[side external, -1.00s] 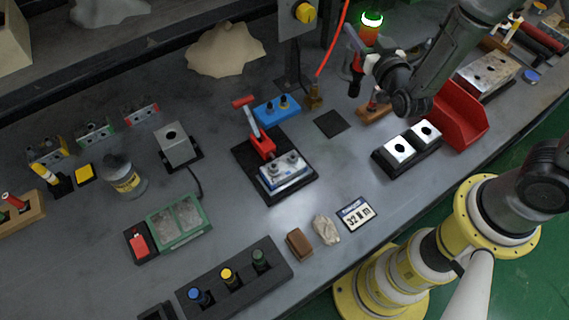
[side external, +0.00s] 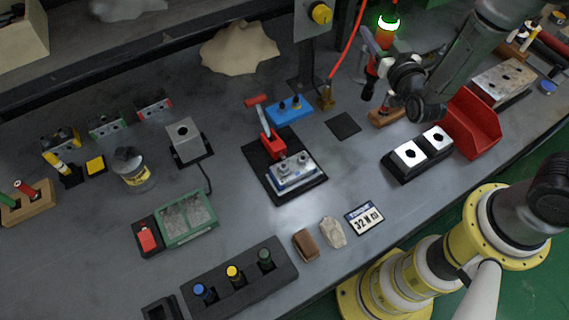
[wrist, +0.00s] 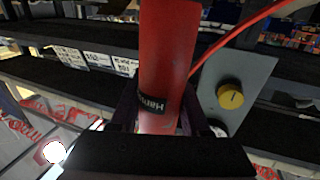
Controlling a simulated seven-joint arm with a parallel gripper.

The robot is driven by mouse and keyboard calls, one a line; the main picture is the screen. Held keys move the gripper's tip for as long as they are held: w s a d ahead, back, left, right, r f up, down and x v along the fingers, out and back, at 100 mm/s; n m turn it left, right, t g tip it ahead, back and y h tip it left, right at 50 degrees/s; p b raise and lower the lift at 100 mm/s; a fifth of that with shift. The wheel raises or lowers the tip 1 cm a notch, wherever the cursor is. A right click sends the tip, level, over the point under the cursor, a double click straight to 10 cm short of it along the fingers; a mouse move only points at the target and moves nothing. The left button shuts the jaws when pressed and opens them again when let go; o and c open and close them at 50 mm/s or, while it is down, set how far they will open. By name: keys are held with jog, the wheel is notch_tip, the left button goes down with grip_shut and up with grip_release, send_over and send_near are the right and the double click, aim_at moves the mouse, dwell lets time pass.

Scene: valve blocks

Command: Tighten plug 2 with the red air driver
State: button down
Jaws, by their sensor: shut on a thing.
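My gripper (side external: 378,54) is shut on the red air driver (side external: 385,39) and holds it near upright above the back right of the bench. A green light ring glows on the driver's top. In the wrist view the driver's red body (wrist: 168,50) with a dark label band stands between the jaws. The valve block (side external: 292,175), silver with a blue lower part, sits on a black fixture plate (side external: 314,190) with a red toggle clamp (side external: 272,144), left of and below the driver. Plugs show small on its top. I cannot tell which is plug 2.
A red hose (side external: 347,45) runs up beside the driver. A post carries a grey panel with a yellow knob (side external: 321,13). A twin-socket block (side external: 420,154), a red bin (side external: 472,122) and a "32 N m" card (side external: 365,218) stand right of the fixture.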

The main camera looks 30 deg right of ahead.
jog(key=shift+r, duration=0.15)
jog(key=a+r+n+y, duration=0.1)
jog(key=a, duration=0.2)
jog(key=a+n+y, duration=0.1)
jog(key=a+y, duration=0.1)
jog(key=a, duration=0.1)
jog(key=a+r+n+t+y, duration=0.1)
jog(key=a, duration=0.2)
jog(key=shift+w+a+r+y, duration=0.3)
jog(key=shift+r+y, duration=0.05)
jog(key=shift+y, duration=0.05)
jog(key=s+a+r+n+g+y, duration=0.1)
jog(key=s+a+r+n+y, duration=0.1)
jog(key=a, duration=0.5)
jog(key=s+a+r+n+g+y, duration=0.2)
jog(key=s+a+r+n+y, duration=0.1)
jog(key=a, duration=0.5)
jog(key=s+a+r+n+g+y, duration=0.1)
jog(key=s+a+r+n+y, duration=0.1)
jog(key=s+a+n+y, duration=0.2)
jog(key=s+a+y, duration=0.1)
jog(key=a+y, duration=0.2)
jog(key=a, duration=0.1)
jog(key=shift+s+a+r+g+y, duration=0.15)
jog(key=shift+s+r+g+y, duration=0.1)
jog(key=shift+g+y, duration=0.15)
